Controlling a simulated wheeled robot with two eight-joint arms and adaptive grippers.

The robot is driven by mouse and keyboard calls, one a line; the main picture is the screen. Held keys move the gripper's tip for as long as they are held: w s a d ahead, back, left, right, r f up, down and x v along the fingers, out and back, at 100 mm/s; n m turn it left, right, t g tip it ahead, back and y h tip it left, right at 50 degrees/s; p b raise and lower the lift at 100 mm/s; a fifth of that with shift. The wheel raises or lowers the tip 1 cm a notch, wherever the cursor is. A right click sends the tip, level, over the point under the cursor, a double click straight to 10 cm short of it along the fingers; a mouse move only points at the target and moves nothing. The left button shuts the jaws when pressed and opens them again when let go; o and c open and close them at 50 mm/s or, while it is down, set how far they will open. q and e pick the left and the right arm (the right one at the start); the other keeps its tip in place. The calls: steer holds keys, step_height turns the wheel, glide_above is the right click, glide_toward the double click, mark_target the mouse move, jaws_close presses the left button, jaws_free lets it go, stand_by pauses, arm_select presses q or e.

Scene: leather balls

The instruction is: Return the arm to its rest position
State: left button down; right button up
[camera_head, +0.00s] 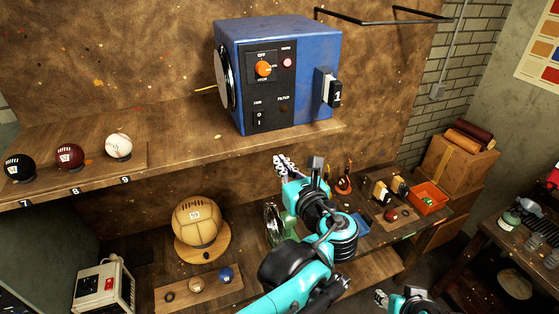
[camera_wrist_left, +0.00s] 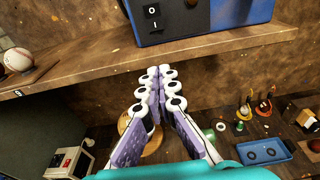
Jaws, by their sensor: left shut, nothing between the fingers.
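My left arm (camera_head: 295,262), teal and black, reaches up from the bottom of the head view. My left gripper (camera_head: 281,160) is shut and empty, just under the front edge of the upper shelf, below the blue machine. In the left wrist view the same gripper (camera_wrist_left: 161,76) shows its purple and white fingers together at the tips, with nothing between them. My right gripper (camera_head: 381,297) shows only in small part at the bottom of the head view, low and right of the left arm; whether it is open or shut is unclear.
The blue machine (camera_head: 285,75) with an orange knob (camera_head: 263,68) stands on the upper shelf (camera_head: 170,165). Black, maroon and white balls sit at its left. A large tan ball (camera_head: 199,220) rests below. An orange bin (camera_head: 427,198) and small items lie at right.

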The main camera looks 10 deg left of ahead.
arm_select(q)
steer(key=s+a+f+n+g+h+b, duration=0.1)
steer(key=s+a+f+n+g+b, duration=0.25)
steer(key=f, duration=0.55)
steer(key=s+a+f+n+h+b, duration=0.1)
steer(key=s+a+f+n+b, duration=0.1)
steer(key=f+n+b, duration=0.5)
steer(key=s+a+f+n+g+h+b, duration=0.1)
steer(key=s+a+f+n+g+b, duration=0.2)
steer(key=f, duration=0.7)
steer(key=s+d+f+n+h+b, duration=0.1)
steer(key=s+f+n+h+b, duration=0.2)
steer(key=f+n+b, duration=0.5)
steer(key=s+d+f+n+h+b, duration=0.1)
steer(key=s+f+n+h+b, duration=0.2)
steer(key=f, duration=1.3)
steer(key=s+n+b, duration=0.3)
steer(key=n+b, duration=0.1)
steer(key=b, duration=0.2)
steer(key=shift+s+d+n, duration=0.2)
steer(key=shift+d+n, duration=0.15)
